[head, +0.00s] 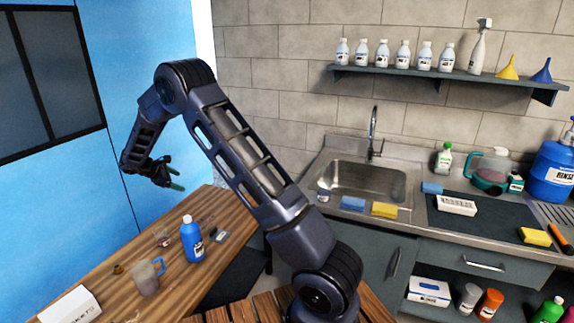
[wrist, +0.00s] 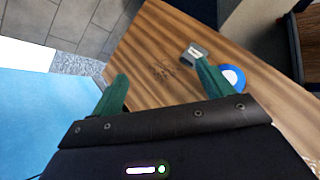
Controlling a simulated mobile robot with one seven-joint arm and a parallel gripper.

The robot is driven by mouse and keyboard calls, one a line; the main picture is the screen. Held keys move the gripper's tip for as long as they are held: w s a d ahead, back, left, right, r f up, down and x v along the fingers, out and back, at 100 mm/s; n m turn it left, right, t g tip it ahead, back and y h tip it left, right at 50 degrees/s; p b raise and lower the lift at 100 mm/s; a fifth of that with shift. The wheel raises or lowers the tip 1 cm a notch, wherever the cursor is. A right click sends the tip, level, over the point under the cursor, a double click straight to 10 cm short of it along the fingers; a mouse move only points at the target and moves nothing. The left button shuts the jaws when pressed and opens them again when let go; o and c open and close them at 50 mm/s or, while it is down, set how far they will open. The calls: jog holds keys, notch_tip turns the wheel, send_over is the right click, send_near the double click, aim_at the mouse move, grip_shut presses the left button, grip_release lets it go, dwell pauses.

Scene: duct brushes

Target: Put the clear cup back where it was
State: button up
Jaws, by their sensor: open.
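A small clear cup (head: 162,238) stands on the wooden table, left of the blue bottle. In the wrist view, faint see-through outlines that look like this cup (wrist: 166,69) show on the wood between my fingers. A second small clear cup-like vessel (head: 323,195) stands on the counter by the sink's front left corner. I cannot tell which one the task means. My gripper (head: 175,174) is raised above the table's far edge, apart from both. Its green fingers (wrist: 162,74) are spread with nothing held between them.
The blue bottle (head: 193,240) and a small grey object (head: 219,236) stand close right of the cup. A jug with a blue handle (head: 147,279) and a white box (head: 70,306) are nearer on the wooden table (head: 110,265). The counter holds sponges by the sink (head: 365,180).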

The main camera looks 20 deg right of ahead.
jog(key=s+d+r+m+g+y, duration=0.15)
jog(key=s+d+r+m, duration=0.25)
jog(key=s+d+r, duration=0.6)
jog(key=s+d+r+m+y, duration=0.3)
jog(key=s+d+r+m, duration=0.2)
jog(key=s+d+r, duration=0.5)
jog(key=s+d+r+m+t+y, duration=0.1)
jog(key=s+d+m, duration=0.3)
jog(key=s, duration=0.9)
jog(key=s+d+r+m+t+y, duration=0.1)
jog(key=s+d+m, duration=0.4)
jog(key=s, duration=0.8)
jog(key=shift+s+d+r+y, duration=0.2)
jog(key=shift+d+r+y, duration=0.25)
jog(key=shift+d+y, duration=0.5)
